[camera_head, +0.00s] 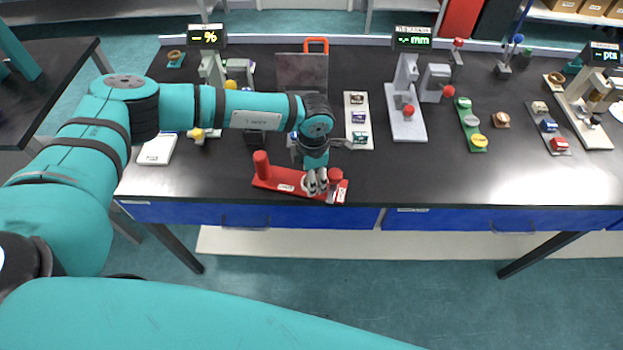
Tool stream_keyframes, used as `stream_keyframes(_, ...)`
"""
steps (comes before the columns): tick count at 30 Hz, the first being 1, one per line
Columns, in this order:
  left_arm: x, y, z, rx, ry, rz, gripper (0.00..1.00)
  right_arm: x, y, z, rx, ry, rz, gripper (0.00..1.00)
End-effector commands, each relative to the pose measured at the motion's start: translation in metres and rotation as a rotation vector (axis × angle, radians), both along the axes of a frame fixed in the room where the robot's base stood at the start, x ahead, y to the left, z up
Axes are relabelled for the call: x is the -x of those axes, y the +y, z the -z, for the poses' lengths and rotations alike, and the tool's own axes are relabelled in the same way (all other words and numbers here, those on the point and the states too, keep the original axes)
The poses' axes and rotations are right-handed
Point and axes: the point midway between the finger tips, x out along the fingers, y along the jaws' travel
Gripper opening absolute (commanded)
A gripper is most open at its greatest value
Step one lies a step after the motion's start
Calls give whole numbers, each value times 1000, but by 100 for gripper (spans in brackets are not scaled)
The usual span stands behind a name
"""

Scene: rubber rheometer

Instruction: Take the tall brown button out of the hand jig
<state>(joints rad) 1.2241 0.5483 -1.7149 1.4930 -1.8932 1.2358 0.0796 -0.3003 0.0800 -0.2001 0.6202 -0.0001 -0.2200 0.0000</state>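A red fixture with two upright posts (283,178), which looks like the hand jig, lies near the front edge of the dark bench. My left gripper (316,185) points down over its right half, close to the right post. The grey fingertips are close together at the jig, and I cannot tell whether they are apart or hold anything. I cannot make out the tall brown button; the fingers cover part of the jig. My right gripper is not in view.
A pale tray of small blocks (357,140) stands just right of my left wrist. A grey gauge stand (407,125), a green strip with buttons (468,125) and a brown-orange piece (502,120) are farther right. The bench front right of the jig is clear.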

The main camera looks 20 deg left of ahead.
Motion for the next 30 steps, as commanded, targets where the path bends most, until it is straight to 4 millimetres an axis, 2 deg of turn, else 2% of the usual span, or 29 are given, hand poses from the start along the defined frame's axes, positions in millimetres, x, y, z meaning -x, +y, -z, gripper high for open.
stream_keyframes(1, 0, 0, 0, 0, 0, 0, 48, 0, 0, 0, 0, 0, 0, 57)
stream_keyframes(10, 0, 0, -1, 0, 0, 0, 8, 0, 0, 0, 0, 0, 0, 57)
stream_keyframes(20, -1, 0, -3, 1, -2, 0, 7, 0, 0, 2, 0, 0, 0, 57)
stream_keyframes(25, -1, 0, -16, 2, -4, 0, 7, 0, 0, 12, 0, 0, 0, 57)
stream_keyframes(29, -1, 0, -35, 2, -5, 2, 7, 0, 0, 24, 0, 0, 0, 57)
stream_keyframes(30, 10, -3, -33, 2, 1, 5, 7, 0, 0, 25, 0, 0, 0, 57)
